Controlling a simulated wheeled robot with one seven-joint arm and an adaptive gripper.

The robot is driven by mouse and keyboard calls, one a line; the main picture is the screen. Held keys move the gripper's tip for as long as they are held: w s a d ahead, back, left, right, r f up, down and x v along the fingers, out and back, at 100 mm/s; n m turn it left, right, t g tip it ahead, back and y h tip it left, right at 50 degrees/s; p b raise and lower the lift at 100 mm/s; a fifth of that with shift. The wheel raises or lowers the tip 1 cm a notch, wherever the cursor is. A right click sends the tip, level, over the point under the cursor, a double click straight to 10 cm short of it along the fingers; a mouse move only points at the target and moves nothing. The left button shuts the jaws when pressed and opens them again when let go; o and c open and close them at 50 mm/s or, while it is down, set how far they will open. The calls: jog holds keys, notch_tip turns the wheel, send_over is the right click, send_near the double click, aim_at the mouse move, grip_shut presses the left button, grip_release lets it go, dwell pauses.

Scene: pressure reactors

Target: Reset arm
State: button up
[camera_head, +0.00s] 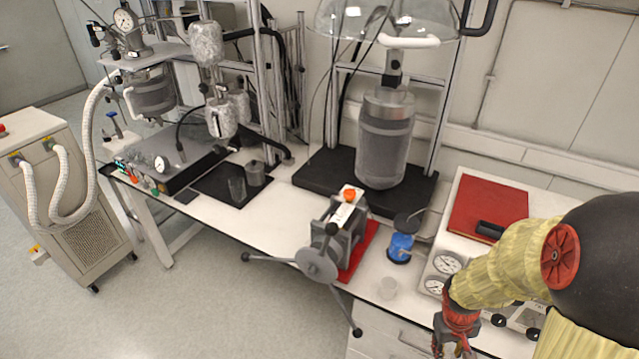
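My arm, in a pale yellow cover with a red joint cap, comes in from the right edge of the head view and bends down to the lower right. My gripper (455,345) hangs at the bottom edge, in front of the drawer unit and the gauge box. Its fingers are small and partly cut off by the frame edge, so I cannot tell whether they are open or shut. I see no object in it.
A vise-like press (325,245) with long handles juts past the bench edge. A reactor (384,145) stands behind. Floor is free at lower left.

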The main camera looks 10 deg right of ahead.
jog(key=s+a+r+t+y+b, duration=0.1)
jog(key=a+r+t+b, duration=0.2)
jog(key=a+r, duration=0.6)
jog(key=s+a+r+t+b, duration=0.1)
jog(key=a+r+t+b, duration=0.2)
jog(key=a+r, duration=0.6)
notch_tip(320, 180, up, 5)
jog(key=shift+s+f+n+y, duration=0.2)
jog(key=shift+s+n+y, duration=0.05)
jog(key=shift+n+y, duration=0.15)
